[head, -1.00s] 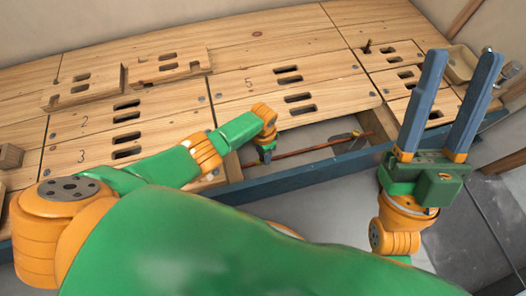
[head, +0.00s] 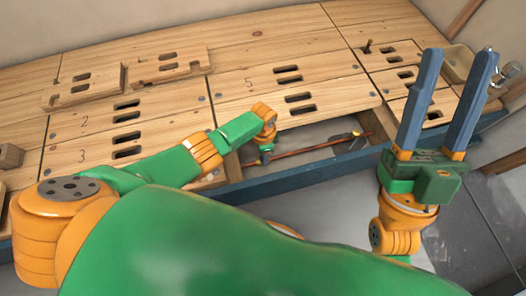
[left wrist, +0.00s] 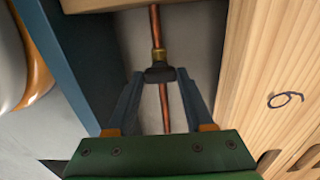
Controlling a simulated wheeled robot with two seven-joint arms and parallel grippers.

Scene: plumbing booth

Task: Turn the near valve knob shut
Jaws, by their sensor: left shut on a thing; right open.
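The near valve knob (left wrist: 160,74) is a small dark knob beside a brass fitting (left wrist: 158,55) on a copper pipe (left wrist: 155,22). My left gripper (left wrist: 158,76) is shut on the knob, one blue finger on each side. In the head view my left gripper (head: 265,156) reaches down into the floor opening at the pipe's left end, and the knob is hidden there. The pipe (head: 312,147) runs right to a small yellowish fitting (head: 354,135), too small to make out. My right gripper (head: 455,98) is open and empty, its fingers pointing up.
Wooden panels with slots surround the opening, among them panel 5 (head: 235,88) and panel 6 (left wrist: 275,75). A blue rail (head: 300,175) edges the near side. A loose notched board (head: 170,66) lies at the back left. A bin (head: 458,62) stands behind my right gripper.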

